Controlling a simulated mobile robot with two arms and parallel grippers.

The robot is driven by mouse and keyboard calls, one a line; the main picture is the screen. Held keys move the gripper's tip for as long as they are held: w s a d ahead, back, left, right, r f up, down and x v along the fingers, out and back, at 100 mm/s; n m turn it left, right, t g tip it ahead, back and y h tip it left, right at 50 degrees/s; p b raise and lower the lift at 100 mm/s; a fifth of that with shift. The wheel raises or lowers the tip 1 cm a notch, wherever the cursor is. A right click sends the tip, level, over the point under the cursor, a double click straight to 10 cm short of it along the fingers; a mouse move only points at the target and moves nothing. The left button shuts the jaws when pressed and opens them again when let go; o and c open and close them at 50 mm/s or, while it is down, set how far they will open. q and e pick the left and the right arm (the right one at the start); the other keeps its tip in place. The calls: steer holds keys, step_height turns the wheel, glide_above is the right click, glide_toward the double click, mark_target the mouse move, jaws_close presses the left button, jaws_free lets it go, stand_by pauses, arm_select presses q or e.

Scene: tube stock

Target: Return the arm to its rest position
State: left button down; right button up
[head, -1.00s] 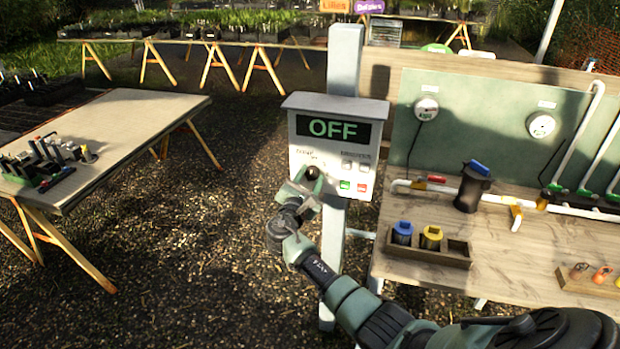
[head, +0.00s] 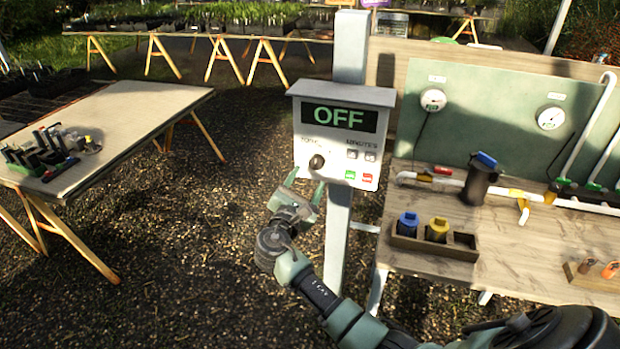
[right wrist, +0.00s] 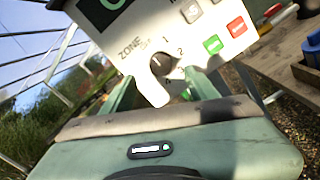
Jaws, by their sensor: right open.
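The control box (head: 340,140) on a post shows OFF on its display. It has a dark round zone knob (head: 316,161) at its lower left and green and red buttons. My right gripper (head: 304,188) is open and empty, just below and in front of the knob, apart from it in the head view. In the right wrist view, the knob (right wrist: 160,66) shows beyond the gap between my open fingers (right wrist: 160,92), with its pale pointer near the 1 mark. My right arm reaches up from the lower right. My left gripper is not in view.
A bench (head: 480,240) at right holds a tray (head: 430,245) with blue-capped and yellow-capped parts, a dark canister (head: 478,180) and white pipes. A table (head: 130,120) with small tools stands at left. Open gravel lies between.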

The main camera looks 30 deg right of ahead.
stand_by(0.5)
steer(key=s+a+f+m+g+y+b, duration=0.1)
steer(key=s+a+f+y, duration=0.3)
steer(key=f, duration=1)
steer(key=s+f+m+g+y+b, duration=0.2)
steer(key=s+f, duration=0.4)
steer(key=f, duration=0.8)
steer(key=s+a+f+m+g+y+b, duration=0.1)
steer(key=s+a+f+y, duration=0.3)
steer(key=f, duration=1.1)
steer(key=s+a+f+m+g+y+b, duration=0.1)
steer(key=s+f+m+g, duration=0.15)
steer(key=s+f, duration=0.65)
steer(key=s+a+f+m+g+y+b, duration=0.1)
steer(key=s+a+f+m+b, duration=0.15)
steer(key=s+f, duration=0.6)
steer(key=s+a+f+m+g+y, duration=0.1)
steer(key=s+f+m, duration=0.2)
steer(key=s, duration=0.9)
steer(key=s+a+f+m+g+b, duration=0.1)
steer(key=s+f+m, duration=0.3)
steer(key=s, duration=0.8)
steer(key=shift+s+f+m+g+y, duration=0.2)
steer(key=shift+m+g+y, duration=0.3)
steer(key=shift+m, duration=0.4)
